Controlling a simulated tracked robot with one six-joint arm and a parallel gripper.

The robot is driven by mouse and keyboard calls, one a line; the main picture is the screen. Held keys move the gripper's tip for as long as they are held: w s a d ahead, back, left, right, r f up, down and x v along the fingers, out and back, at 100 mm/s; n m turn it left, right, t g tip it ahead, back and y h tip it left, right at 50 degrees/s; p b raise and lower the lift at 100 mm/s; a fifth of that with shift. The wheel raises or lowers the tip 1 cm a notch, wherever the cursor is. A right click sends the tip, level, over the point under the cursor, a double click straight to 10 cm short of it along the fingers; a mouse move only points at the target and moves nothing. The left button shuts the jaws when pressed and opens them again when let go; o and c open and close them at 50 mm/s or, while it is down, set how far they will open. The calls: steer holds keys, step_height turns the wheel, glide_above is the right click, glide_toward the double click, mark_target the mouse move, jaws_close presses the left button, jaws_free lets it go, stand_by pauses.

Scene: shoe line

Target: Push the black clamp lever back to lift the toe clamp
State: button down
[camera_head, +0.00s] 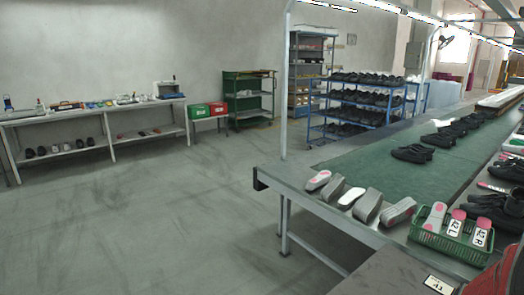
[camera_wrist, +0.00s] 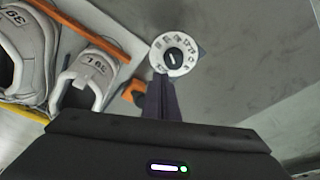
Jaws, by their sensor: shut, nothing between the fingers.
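In the wrist view my gripper (camera_wrist: 160,80) is shut and empty, its dark fingers pointing up the picture. A round white dial (camera_wrist: 173,55) with dark marks and a dark centre shows just beyond the fingertips; I cannot tell whether they touch. An orange part (camera_wrist: 133,92) shows just left of the fingers. I cannot make out the black clamp lever or the toe clamp in either view; the gripper may hide part of them. The head view does not show my gripper.
In the wrist view, grey shoes marked 39 (camera_wrist: 85,80) sit at the left beside an orange bar (camera_wrist: 100,40). A grey surface lies right. In the head view, a green-topped line (camera_head: 360,165) carries black shoes and a green crate (camera_head: 448,240). Open floor (camera_head: 170,200) lies left.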

steer(key=shift+w+d, duration=0.1)
steer(key=shift+w+d, duration=1.05)
steer(key=shift+d, duration=0.3)
steer(key=shift+w+d, duration=1)
steer(key=shift+d, duration=0.4)
steer(key=shift+w+d, duration=1.05)
steer(key=shift+d, duration=0.3)
steer(key=shift+s+a, duration=0.1)
steer(key=shift+a, duration=0.1)
steer(key=shift+s+a, duration=0.35)
steer(key=shift+a, duration=0.1)
steer(key=shift+r, duration=0.1)
steer(key=w+v, duration=0.2)
steer(key=v, duration=0.6)
steer(key=shift+d+r, duration=0.4)
steer(key=shift+r, duration=0.1)
steer(key=shift+s, duration=0.15)
